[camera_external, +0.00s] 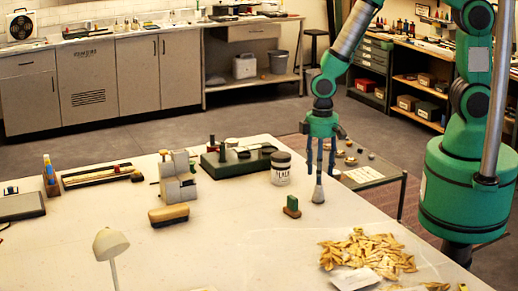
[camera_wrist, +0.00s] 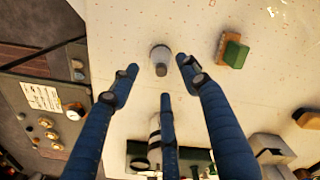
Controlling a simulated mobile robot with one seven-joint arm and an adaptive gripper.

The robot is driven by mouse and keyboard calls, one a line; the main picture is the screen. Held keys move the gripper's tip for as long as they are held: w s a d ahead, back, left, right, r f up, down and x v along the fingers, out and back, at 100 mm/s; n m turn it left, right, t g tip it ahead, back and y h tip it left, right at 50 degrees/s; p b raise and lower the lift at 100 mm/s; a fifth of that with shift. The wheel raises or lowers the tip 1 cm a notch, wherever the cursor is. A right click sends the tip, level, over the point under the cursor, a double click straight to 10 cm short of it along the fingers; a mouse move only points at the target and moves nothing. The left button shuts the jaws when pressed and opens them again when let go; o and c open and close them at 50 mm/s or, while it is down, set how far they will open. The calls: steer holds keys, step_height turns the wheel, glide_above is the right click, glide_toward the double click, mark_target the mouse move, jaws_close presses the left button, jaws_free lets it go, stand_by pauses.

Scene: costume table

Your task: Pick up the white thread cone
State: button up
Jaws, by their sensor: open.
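The white thread cone (camera_external: 318,191) stands upright on the pale table, near its far right edge. In the wrist view the cone (camera_wrist: 160,54) shows from above, with a grey tip, just beyond my fingertips. My gripper (camera_external: 320,172) points down directly over the cone, with its blue fingertips close to the cone's top. In the wrist view the fingers of my gripper (camera_wrist: 158,78) are spread and empty, and the cone lies roughly in line with the gap between them. I cannot tell whether any finger touches it.
A white labelled jar (camera_external: 281,172) stands left of my gripper. A small green block on a brown base (camera_external: 292,207) is nearer the camera. A pile of yellowish pieces (camera_external: 370,254) lies in front right. A low side table (camera_external: 362,174) is beyond the table edge.

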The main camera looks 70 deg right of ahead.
mark_target(319, 190)
steer(key=shift+a+f, duration=0.1)
steer(key=shift+f, duration=1.95)
steer(key=shift+c, duration=0.3)
jaws_close()
